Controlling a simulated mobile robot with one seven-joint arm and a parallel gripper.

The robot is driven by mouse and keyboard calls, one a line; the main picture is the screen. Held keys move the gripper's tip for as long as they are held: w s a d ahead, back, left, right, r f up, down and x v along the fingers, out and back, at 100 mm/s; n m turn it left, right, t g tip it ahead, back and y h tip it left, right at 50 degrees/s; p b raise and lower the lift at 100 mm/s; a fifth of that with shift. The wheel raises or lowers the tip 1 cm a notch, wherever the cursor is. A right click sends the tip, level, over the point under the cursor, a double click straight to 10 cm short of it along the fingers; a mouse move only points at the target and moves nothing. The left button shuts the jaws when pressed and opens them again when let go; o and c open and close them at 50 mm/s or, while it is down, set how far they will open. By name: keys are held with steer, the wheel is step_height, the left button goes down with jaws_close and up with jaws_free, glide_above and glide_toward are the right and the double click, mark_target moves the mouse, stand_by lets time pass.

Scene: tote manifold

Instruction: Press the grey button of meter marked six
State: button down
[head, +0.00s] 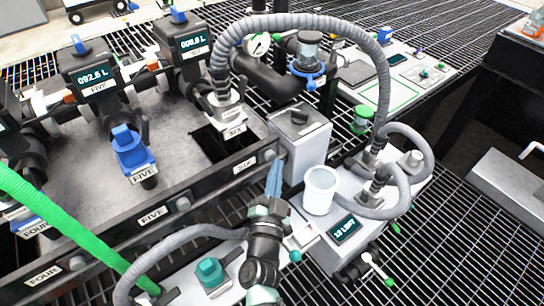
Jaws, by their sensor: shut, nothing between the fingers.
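The SIX plate (244,165) is on the front rail. A small round grey button (269,155) sits just right of it, beside the grey box. My gripper (275,166) comes up from the bottom centre. Its slim light-blue fingers are shut with nothing between them. Their tips are at or very near this button in the picture; I cannot tell whether they touch. A meter (193,43) at the top reads about 000.0 L. Its own name plate is not visible behind the hose. A separate SIX tag (234,130) is on the grey hose coupling.
A grey corrugated hose (300,22) arches over the bench. A grey box (300,135), a white cup (320,190) and a small display unit (345,230) crowd the right of my gripper. A green hose (70,230) crosses the lower left. Meter FIVE (92,76) stands left.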

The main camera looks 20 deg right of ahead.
steer(key=shift+s+d, duration=0.2)
steer(key=shift+s, duration=0.25)
steer(key=shift+s, duration=0.1)
steer(key=s, duration=0.1)
steer(key=s+d+b, duration=0.1)
steer(key=s, duration=0.2)
steer(key=shift+s+d, duration=0.3)
steer(key=shift+d, duration=0.05)
steer(key=shift+w+r, duration=0.1)
stand_by(0.5)
